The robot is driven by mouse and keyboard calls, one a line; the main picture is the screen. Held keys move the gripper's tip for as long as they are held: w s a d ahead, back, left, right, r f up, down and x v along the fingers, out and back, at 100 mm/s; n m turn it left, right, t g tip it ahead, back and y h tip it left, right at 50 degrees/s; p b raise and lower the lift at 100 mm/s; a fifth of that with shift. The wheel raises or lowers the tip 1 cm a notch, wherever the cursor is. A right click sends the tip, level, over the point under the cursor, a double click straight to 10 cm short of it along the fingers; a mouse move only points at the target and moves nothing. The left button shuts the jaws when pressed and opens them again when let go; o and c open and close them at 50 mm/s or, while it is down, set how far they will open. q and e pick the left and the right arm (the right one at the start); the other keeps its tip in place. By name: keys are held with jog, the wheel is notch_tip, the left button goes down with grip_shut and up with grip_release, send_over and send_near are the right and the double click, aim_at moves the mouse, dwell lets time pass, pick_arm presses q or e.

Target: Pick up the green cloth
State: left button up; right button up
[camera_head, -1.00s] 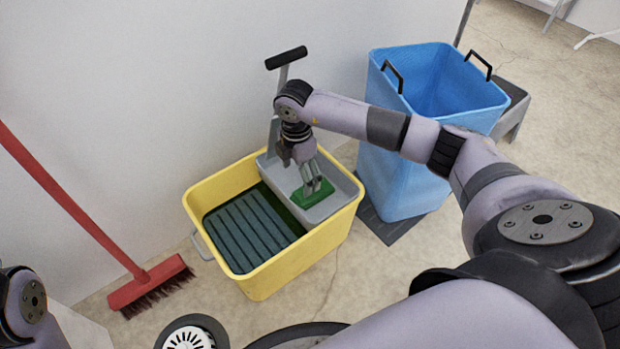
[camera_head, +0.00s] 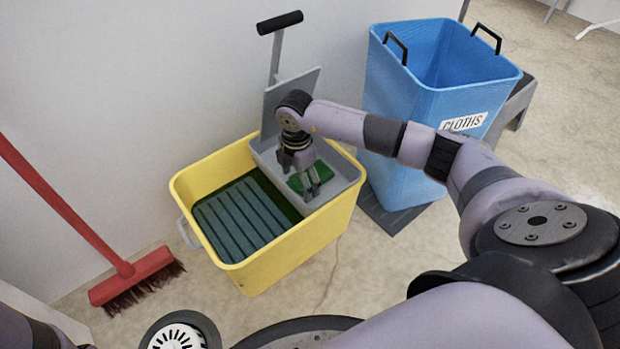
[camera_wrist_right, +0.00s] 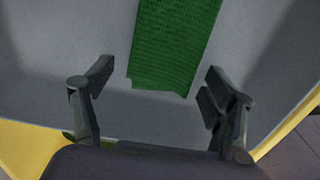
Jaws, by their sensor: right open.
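The green cloth (camera_head: 322,178) lies in the grey wringer tray (camera_head: 346,172) at the right end of the yellow mop bucket (camera_head: 290,262). My right gripper (camera_head: 312,194) reaches down into the tray over the cloth and hides part of it. In the right wrist view the green cloth (camera_wrist_right: 172,45) lies flat on the grey floor of the tray, just ahead of the fingers. The right gripper (camera_wrist_right: 158,92) is open and empty, with a finger to each side of the cloth's near edge. My left gripper is not seen; only a bit of the left arm shows at the bottom left.
A blue bin (camera_head: 425,90) labelled CLOTHS stands right of the bucket, behind my right arm. A red broom (camera_head: 138,278) leans at the left. The wringer's black-gripped handle (camera_head: 279,22) rises by the wall. Dark liquid fills the bucket's left part.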

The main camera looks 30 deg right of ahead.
jog(key=shift+c, duration=0.3)
jog(key=c, duration=1.2)
jog(key=shift+r, duration=0.15)
